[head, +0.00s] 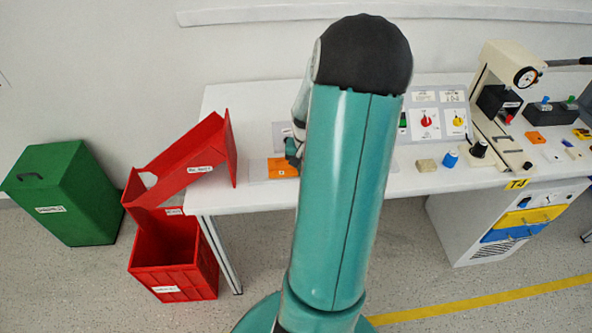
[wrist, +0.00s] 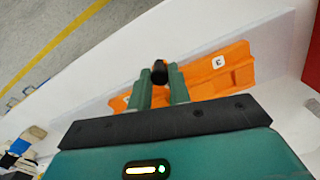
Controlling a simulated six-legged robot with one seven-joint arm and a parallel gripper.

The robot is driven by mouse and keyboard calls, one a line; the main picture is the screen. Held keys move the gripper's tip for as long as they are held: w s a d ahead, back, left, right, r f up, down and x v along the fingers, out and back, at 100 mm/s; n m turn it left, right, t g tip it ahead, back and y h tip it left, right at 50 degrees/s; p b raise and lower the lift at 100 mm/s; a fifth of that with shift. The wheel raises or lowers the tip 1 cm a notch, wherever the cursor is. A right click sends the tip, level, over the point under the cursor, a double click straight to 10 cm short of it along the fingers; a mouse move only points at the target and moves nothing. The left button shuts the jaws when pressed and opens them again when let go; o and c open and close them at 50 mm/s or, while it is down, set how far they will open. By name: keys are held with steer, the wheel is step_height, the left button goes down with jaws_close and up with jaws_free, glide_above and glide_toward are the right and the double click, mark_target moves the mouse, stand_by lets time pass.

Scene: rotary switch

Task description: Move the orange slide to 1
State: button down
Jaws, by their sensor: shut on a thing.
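The orange slide (head: 281,170) lies on the left part of the white table in the head view, partly hidden by my arm. In the wrist view the orange slide (wrist: 238,68) runs diagonally behind my fingers, with a small white label near its right part and another at its left. My gripper (wrist: 161,88) is shut on a dark round-ended knob (wrist: 159,72) at the slide, with one green finger on each side. In the head view my gripper (head: 292,150) is mostly hidden by my arm.
A red bin (head: 175,262) with a tilted red lid (head: 180,165) stands left of the table (head: 225,203). A green bin (head: 65,190) stands farther left. Switch panels (head: 440,122), knobs and a beige device (head: 512,70) fill the table's right side.

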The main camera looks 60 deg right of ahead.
steer(key=c, duration=1.3)
jaws_free()
steer(key=shift+r, duration=0.15)
steer(key=shift+r, duration=0.3)
step_height(320, 180, up, 3)
steer(key=shift+f, duration=0.15)
steer(key=s+a+r, duration=0.8)
steer(key=a+r, duration=0.1)
steer(key=a, duration=0.2)
steer(key=shift+s+r, duration=0.15)
steer(key=shift+r, duration=0.1)
steer(key=shift+a, duration=0.1)
